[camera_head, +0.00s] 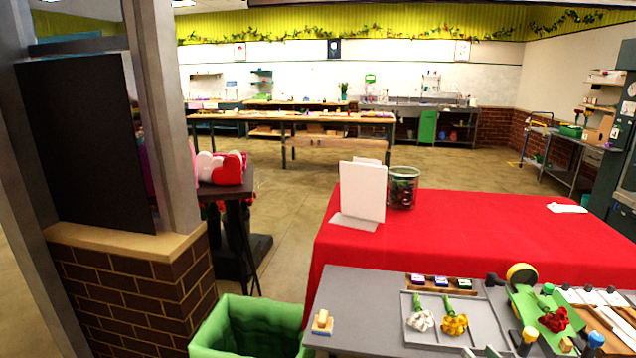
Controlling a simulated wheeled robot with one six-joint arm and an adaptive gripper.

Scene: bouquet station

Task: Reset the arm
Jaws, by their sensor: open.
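My gripper and arm cannot be made out in the head view. A grey worktable (350,285) stands at the bottom right. On it a grey tray (412,338) holds a white flower (420,320) and a yellow flower (455,324). A red flower (553,320) lies on a green holder (527,302) to the right of the tray. Several small upright items with yellow or blue tops stand along the front, partly cut off by the lower edge.
A red-covered table (480,225) behind bears a white card (362,192) and a dark wire basket (403,188). A green bin (240,325) stands left of the worktable. A brick-based pillar (135,290) closes the left side. Open floor (300,190) lies beyond.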

